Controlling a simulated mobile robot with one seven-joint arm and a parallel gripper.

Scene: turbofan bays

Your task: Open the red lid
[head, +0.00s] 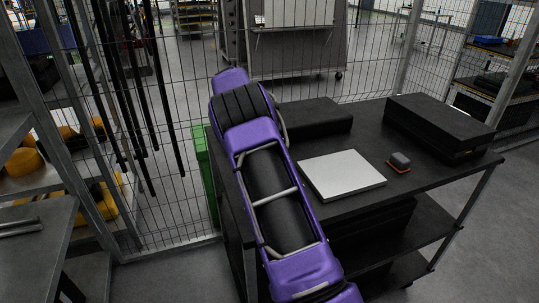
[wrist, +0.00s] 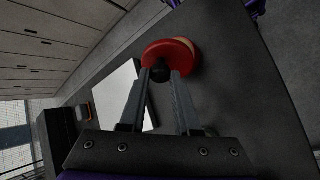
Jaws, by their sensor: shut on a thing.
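The red lid (wrist: 168,52) is round, with a dark knob (wrist: 160,72) on it, near the top middle of the wrist view. A pale tan edge (wrist: 188,44) shows behind its right side; I cannot tell whether the lid touches it. My gripper (wrist: 161,77) has its two fingertips on either side of the knob and is shut on it. In the head view my purple arm covers the left part of the table, and both the lid and my gripper are hidden.
The dark table (head: 371,211) bears a flat white panel (head: 341,175), a small grey and orange block (head: 399,161), and black cases at the back (head: 312,117) and right (head: 440,122). A wire mesh fence (head: 180,200) stands behind. A green bin (head: 205,165) is left of the table.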

